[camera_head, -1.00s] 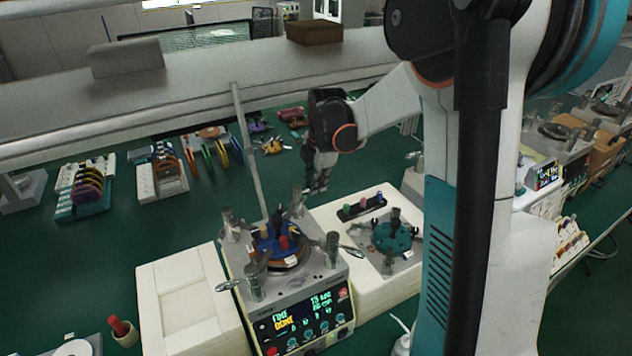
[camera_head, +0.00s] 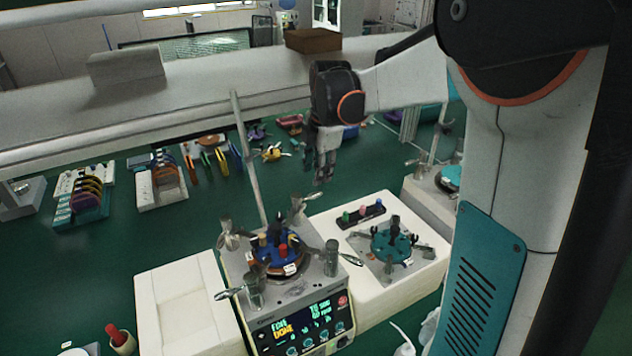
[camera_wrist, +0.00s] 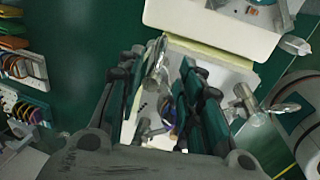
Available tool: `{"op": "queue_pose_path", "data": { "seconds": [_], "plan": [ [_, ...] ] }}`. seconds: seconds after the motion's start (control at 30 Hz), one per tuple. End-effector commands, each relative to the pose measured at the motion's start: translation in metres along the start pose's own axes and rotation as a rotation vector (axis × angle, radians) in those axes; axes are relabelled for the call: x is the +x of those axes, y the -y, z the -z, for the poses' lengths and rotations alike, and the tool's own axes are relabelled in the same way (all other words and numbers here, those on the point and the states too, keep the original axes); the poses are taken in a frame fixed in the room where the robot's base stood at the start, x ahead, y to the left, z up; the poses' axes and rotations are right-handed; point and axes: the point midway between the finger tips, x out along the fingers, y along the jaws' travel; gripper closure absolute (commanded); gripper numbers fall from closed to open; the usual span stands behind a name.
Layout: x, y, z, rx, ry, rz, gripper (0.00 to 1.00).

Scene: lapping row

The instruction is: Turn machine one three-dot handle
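The lapping machine (camera_head: 300,325) with a lit display reading DONE stands at the bottom centre in the head view. Several metal handles on posts stand around its blue round plate (camera_head: 278,263). These include a front-left handle (camera_head: 252,292), a front-right handle (camera_head: 332,262) and a back-right handle (camera_head: 299,205). My gripper (camera_head: 321,178) hangs above and behind the machine, fingers downward, empty. In the wrist view my gripper (camera_wrist: 165,85) is open, with a handle (camera_wrist: 156,62) and part of the machine showing between and beyond its fingers.
A white block with a teal plate (camera_head: 392,242) stands right of the machine, and a pale tray (camera_head: 183,302) left. An upright metal rod (camera_head: 250,160) rises behind the machine. A grey overhead beam (camera_head: 200,95) crosses behind. Coloured discs in racks (camera_head: 160,180) sit back left.

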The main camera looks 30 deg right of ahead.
Motion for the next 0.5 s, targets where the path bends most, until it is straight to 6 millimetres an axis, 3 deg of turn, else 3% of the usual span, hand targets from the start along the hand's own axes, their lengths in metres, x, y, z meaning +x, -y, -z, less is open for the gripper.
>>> {"op": "queue_pose_path", "data": {
  "seconds": [0.2,0.5],
  "plan": [
    [-0.031,0.0,0.0,0.0,0.0,0.0,0.66],
    [-0.04,0.0,0.0,0.0,0.0,0.0,0.66]
  ]
}}
